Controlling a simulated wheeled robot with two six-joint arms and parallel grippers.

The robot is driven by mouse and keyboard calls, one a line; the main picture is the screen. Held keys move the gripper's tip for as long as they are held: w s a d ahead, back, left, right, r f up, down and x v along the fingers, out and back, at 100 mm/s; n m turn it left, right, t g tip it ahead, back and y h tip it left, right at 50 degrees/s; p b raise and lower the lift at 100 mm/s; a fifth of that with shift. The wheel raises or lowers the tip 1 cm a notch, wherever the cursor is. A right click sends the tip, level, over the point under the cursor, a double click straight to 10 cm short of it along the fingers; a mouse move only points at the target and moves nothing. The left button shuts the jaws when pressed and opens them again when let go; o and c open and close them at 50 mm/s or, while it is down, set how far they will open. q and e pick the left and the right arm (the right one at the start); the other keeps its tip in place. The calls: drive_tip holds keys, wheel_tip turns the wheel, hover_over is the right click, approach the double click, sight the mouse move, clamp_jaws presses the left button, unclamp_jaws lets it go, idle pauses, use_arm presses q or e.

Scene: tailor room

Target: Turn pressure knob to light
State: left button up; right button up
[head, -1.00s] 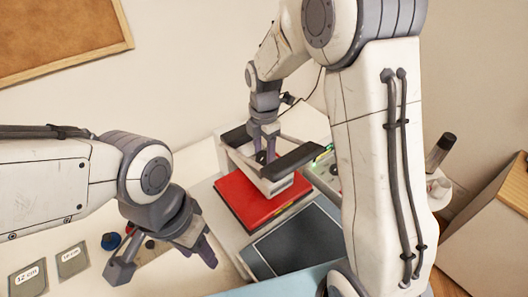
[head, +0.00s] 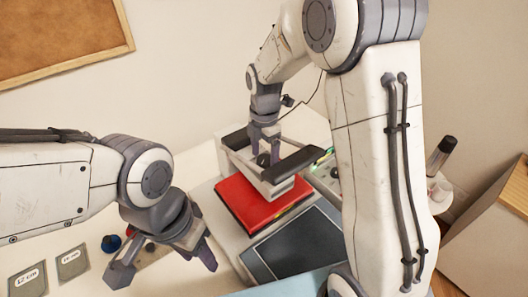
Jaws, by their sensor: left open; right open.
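A press machine stands on the table with a white and dark upper frame (head: 288,183) above a red pad (head: 238,201). A small dark knob (head: 263,159) sits on the frame's top. My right gripper (head: 266,151) points down over the frame, its open fingers at the knob. I cannot tell whether they touch it. My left gripper (head: 166,266) is open and empty, low over the table at the left, well apart from the press.
A dark flat panel (head: 294,244) lies in front of the red pad. Grey size cards (head: 28,280) and a blue round item (head: 111,243) lie at the left. A dark-topped bottle (head: 440,155) stands at the right. A corkboard (head: 60,35) hangs on the wall.

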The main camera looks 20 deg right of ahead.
sight(264, 158)
wheel_tip(264, 158, up, 10)
drive_tip(key=b, duration=0.2)
drive_tip(key=shift+r, duration=0.25)
